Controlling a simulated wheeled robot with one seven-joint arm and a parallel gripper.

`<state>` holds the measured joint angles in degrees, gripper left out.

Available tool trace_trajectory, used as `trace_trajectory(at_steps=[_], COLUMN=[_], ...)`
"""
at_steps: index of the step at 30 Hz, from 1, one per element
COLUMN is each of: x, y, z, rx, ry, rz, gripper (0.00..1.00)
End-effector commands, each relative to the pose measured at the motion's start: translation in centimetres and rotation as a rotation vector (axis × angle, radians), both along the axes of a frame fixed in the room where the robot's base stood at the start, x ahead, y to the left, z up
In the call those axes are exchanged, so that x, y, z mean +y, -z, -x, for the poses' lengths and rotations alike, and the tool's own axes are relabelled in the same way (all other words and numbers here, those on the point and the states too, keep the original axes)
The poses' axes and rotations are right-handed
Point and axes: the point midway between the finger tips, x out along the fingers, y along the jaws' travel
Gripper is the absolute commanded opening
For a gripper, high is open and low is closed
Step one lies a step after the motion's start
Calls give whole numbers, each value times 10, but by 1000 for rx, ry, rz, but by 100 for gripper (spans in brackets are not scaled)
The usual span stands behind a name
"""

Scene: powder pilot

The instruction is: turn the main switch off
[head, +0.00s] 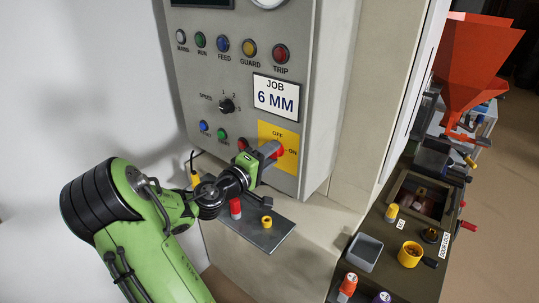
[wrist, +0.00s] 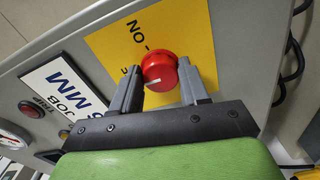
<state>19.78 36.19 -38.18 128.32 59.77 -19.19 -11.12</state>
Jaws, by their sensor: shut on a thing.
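The main switch is a red round knob (head: 281,152) on a yellow plate (head: 265,130) low on the grey panel. The plate reads OFF above the knob and ON to its right. My gripper (head: 270,151) reaches the knob from the front left. In the wrist view my gripper (wrist: 159,88) has one finger on each side of the red knob (wrist: 160,68) and is shut on it. A white mark shows on the knob's lower left in the wrist view. I cannot tell for sure which label it points to.
Lamps, a speed dial (head: 227,106) and a "JOB 6 MM" card (head: 276,97) surround the switch. A small shelf (head: 268,237) below carries a red and a yellow piece. A machine table (head: 395,250) with loose parts and an orange hopper (head: 470,60) stand right.

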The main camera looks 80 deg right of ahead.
Motion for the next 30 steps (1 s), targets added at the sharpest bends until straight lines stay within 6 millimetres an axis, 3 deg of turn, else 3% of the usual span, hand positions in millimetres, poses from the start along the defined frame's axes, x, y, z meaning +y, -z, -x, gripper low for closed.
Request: trace_trajectory(at_steps=[3, 4, 9, 17, 20, 30], x=[0, 0, 0, 1, 11, 97], y=[1, 1, 1, 0, 1, 1], z=[-1, -1, -1, -1, -7, -44], rx=[1, 1, 0, 0, -1, 2], ry=[-2, -2, -1, -1, -5, -12], rz=[-3, -3, -2, -1, -2, -3], gripper=[14, 48, 69, 69, 69, 69])
